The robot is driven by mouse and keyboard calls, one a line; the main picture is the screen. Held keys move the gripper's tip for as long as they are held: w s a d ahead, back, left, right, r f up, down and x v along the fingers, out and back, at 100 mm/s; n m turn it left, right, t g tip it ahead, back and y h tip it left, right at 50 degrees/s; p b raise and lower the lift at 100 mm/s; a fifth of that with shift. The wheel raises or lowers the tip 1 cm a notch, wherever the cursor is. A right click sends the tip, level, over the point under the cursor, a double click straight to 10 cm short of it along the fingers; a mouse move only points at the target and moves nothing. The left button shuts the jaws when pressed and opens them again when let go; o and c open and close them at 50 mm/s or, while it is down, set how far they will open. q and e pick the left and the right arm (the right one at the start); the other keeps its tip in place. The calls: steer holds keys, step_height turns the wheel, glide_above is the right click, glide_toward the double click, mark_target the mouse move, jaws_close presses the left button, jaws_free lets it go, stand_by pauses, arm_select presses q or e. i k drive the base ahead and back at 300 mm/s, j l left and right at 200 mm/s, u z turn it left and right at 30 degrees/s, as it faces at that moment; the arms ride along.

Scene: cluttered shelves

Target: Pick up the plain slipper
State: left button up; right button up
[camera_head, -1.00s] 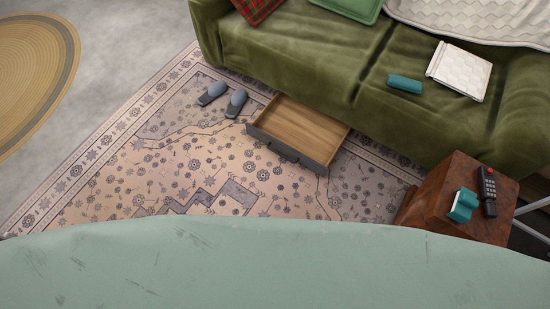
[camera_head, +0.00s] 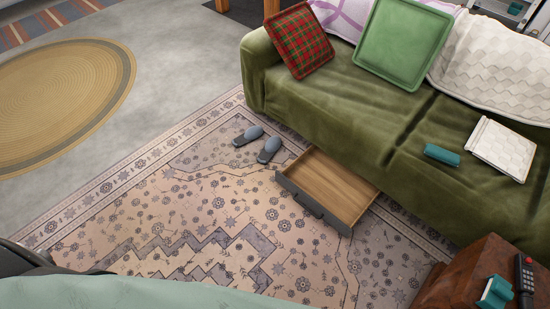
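Two grey-blue slippers lie side by side on the patterned rug, just left of the open drawer under the sofa. The left slipper (camera_head: 247,136) and the right slipper (camera_head: 269,150) look alike and plain at this size. I cannot tell which one is the plain slipper. The slippers are apart from each other and from the drawer. Neither of my grippers is in the head view.
An open wooden drawer (camera_head: 333,189) juts out below the green sofa (camera_head: 345,105). A brown side table (camera_head: 468,272) with a remote (camera_head: 525,274) stands at the lower right. The patterned rug (camera_head: 210,205) has free room in front of the slippers.

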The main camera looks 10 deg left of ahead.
mark_target(253, 133)
steer(key=i+j, duration=0.75)
steer(key=j+u, duration=0.05)
steer(key=j, duration=0.05)
